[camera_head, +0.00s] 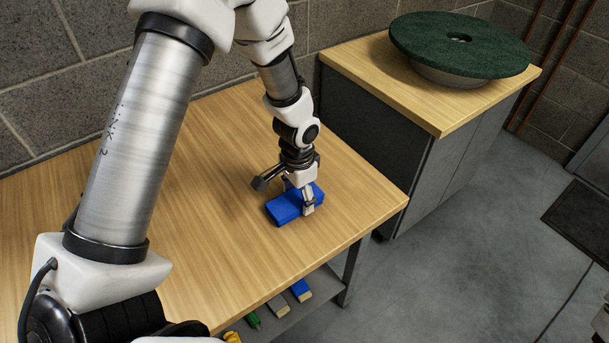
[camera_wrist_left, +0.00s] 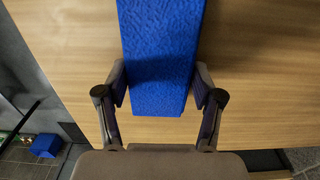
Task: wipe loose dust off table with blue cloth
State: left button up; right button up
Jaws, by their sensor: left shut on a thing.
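The blue cloth (camera_head: 285,207) is a folded, block-like blue pad at the right part of the wooden table (camera_head: 200,240). My left gripper (camera_head: 308,202) points down at the cloth and is shut on it. In the left wrist view the cloth (camera_wrist_left: 160,55) runs up between the two fingers (camera_wrist_left: 160,90), which press on its sides. The cloth appears to be on or just above the tabletop; I cannot tell which. I cannot make out any dust on the table. My right gripper is in neither view.
A grey cabinet with a wooden top (camera_head: 445,112) stands at the right, across a narrow gap. It carries a round green pad (camera_head: 462,42) on a metal base. A shelf under the table holds several small items, one a blue-and-tan block (camera_head: 301,290). A block wall is behind.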

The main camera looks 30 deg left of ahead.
pick_arm(q)
jog(key=shift+s+d, duration=0.1)
jog(key=shift+d, duration=0.15)
notch_tip(320, 180, up, 4)
jog(key=p, duration=0.3)
jog(key=shift+f, duration=0.2)
notch_tip(320, 180, up, 5)
jog(key=p, duration=0.4)
jog(key=shift+f+p, duration=0.15)
jog(key=shift+p, duration=0.15)
